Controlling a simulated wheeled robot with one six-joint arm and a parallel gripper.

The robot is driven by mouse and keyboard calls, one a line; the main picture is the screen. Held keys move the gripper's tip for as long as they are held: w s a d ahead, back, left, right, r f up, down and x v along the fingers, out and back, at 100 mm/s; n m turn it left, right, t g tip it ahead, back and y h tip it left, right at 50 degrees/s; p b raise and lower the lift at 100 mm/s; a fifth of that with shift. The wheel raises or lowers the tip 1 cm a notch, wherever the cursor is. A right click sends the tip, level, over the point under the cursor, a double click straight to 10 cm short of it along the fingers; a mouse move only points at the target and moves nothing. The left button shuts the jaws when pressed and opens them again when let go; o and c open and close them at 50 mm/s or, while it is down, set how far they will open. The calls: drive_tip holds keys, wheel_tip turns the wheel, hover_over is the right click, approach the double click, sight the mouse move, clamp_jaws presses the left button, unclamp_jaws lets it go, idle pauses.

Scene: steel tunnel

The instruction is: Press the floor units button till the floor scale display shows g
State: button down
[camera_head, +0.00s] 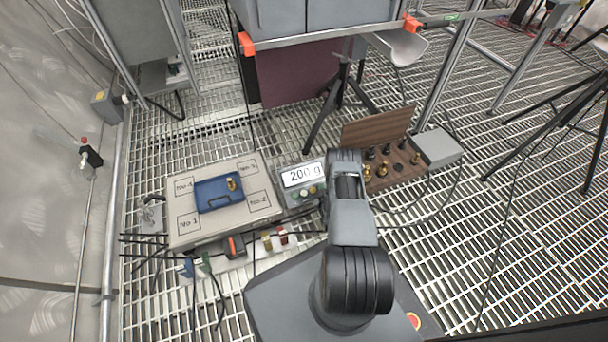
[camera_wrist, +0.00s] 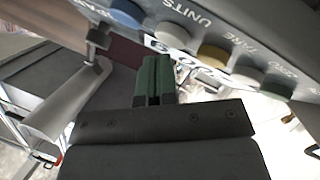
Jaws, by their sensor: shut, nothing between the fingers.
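The floor scale has a pale platform (camera_head: 235,222) marked with No labels at its corners. Its display (camera_head: 302,174) reads "200 g" in the head view. Below the display is a row of buttons, partly hidden by my arm. In the wrist view the light grey units button (camera_wrist: 173,35) has the UNITS label (camera_wrist: 192,19) beside it. A blue button (camera_wrist: 127,12) and a yellowish button (camera_wrist: 213,55) flank it. My gripper (camera_wrist: 157,62) is shut and empty, its green fingertips just below the units button in the picture. I cannot tell whether they touch it.
A wooden weight box (camera_head: 395,178) and a grey box (camera_head: 438,147) stand right of the display. Tripod legs and metal frames stand behind. Cables lie on the grating, which is open at right.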

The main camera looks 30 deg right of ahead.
drive_tip(key=shift+r, duration=0.15)
drive_tip(key=s+r+p, duration=0.1)
drive_tip(key=r+p, duration=0.1)
drive_tip(key=s+r+p, duration=0.2)
drive_tip(key=p, duration=0.1)
drive_tip(key=shift+s+a+r, duration=0.2)
drive_tip(key=shift+r, duration=0.1)
idle(0.6)
